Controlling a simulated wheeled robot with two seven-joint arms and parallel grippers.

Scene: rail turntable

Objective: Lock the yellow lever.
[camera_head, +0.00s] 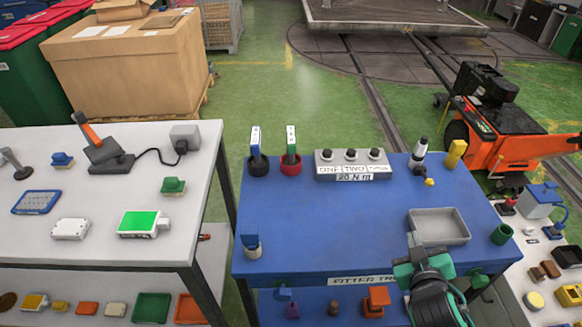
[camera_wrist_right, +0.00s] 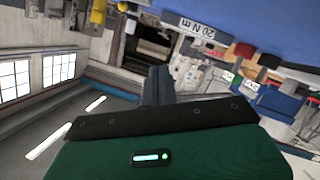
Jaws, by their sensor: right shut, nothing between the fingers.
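A yellow upright piece (camera_head: 455,153), which looks like the yellow lever, stands at the back right of the blue table (camera_head: 310,215). A smaller yellow knob (camera_head: 429,182) sits at the foot of a black-and-white handle (camera_head: 419,154) just left of it. I cannot tell from here whether the lever is locked. My right gripper (camera_head: 413,241) is shut and empty over the front edge of the grey tray, well in front of both yellow parts. In the right wrist view its fingers (camera_wrist_right: 158,85) are together, and a yellow part (camera_wrist_right: 98,12) shows at the top left. My left gripper is not in view.
The grey tray (camera_head: 438,241) and a green cup (camera_head: 501,234) are at the right of the table. A grey box with several knobs (camera_head: 352,171), labelled 20 N m, stands at the back. A blue-topped piece (camera_head: 251,246) stands front left. The table's middle is clear.

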